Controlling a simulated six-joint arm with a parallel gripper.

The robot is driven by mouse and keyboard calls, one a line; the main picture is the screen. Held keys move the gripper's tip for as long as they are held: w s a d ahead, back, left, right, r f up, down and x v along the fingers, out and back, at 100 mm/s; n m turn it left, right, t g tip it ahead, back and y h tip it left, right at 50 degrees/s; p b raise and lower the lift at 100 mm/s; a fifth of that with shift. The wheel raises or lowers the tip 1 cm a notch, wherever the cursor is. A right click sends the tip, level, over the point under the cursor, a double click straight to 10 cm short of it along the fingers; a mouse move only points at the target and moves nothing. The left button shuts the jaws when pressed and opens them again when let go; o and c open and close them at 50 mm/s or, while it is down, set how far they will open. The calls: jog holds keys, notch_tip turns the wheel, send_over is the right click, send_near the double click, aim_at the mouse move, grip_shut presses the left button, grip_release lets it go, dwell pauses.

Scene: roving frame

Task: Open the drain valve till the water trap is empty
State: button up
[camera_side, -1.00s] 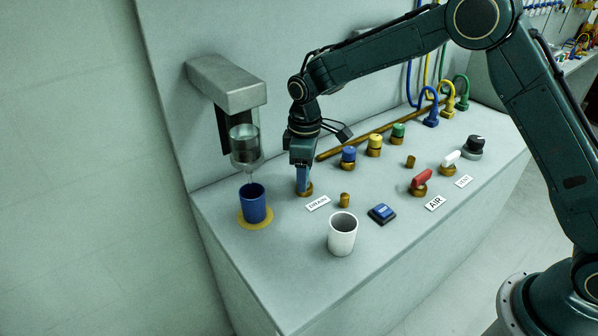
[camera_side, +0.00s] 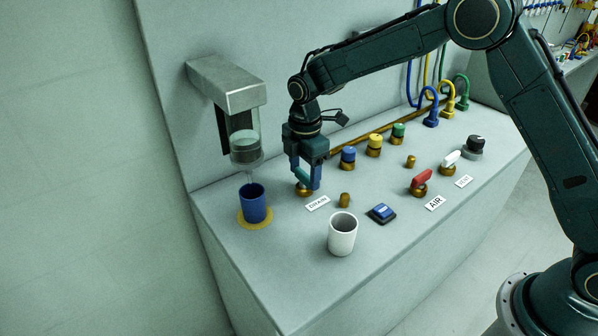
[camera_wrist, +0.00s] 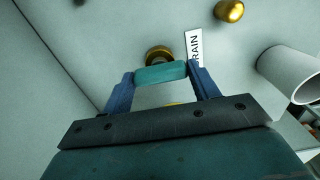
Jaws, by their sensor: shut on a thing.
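The drain valve has a brass base (camera_side: 303,190) and a teal lever handle, which shows across my jaws in the wrist view (camera_wrist: 162,73). My gripper (camera_side: 305,182) points down, shut on the handle. The DRAIN label (camera_side: 318,203) lies beside the valve. The clear water trap (camera_side: 245,146) hangs under a grey wall block at the left. Water stands in its lower part, and a thin stream (camera_side: 250,177) runs from its bottom into a blue cup (camera_side: 255,204). How full the cup is cannot be seen.
The blue cup stands on a yellow ring (camera_side: 241,219). Coloured caps line the back.

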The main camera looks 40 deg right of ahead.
aim_at(304, 173)
dwell(0.5)
jog(key=o, duration=1)
notch_tip(304, 173, up, 14)
jog(key=shift+f, duration=0.1)
dwell(0.4)
